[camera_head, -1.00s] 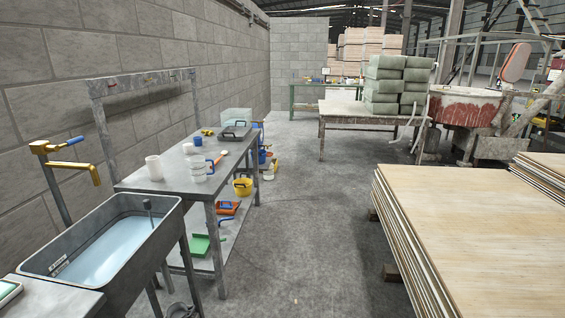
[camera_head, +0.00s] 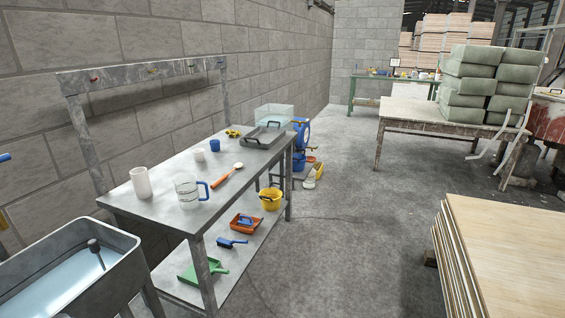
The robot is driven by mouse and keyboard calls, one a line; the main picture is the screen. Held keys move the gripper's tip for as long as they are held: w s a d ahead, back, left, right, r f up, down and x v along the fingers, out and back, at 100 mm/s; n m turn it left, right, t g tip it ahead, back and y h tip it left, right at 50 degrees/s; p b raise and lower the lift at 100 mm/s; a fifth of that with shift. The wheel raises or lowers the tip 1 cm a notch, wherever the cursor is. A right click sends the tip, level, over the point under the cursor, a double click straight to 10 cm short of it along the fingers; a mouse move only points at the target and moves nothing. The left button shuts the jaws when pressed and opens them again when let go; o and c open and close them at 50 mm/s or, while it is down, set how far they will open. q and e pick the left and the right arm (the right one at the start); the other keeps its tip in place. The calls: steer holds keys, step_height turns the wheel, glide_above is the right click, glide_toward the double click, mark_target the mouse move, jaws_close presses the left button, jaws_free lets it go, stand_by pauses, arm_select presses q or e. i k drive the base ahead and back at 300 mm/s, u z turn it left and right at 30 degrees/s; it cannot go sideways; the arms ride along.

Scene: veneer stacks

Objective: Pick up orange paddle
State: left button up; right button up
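A long thin tool with an orange handle and a pale rounded end, which looks like the orange paddle (camera_head: 226,177), lies flat on the grey metal workbench (camera_head: 160,212). It lies diagonally, just right of a clear measuring jug (camera_head: 187,191) with a blue handle. Nothing covers it.
A white cup (camera_head: 140,183), small cups and a grey tray (camera_head: 262,137) also stand on the bench. Its lower shelf holds a green dustpan (camera_head: 193,272), a blue brush (camera_head: 231,243) and a yellow bucket (camera_head: 270,199). A sink is left; veneer stacks (camera_head: 510,250) are right. Floor between is clear.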

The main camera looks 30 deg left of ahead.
mark_target(238, 165)
steer(key=u, duration=0.25)
steer(key=i, duration=2)
steer(key=u, duration=1.35)
steer(key=i, duration=1.15)
steer(key=u, duration=1.2)
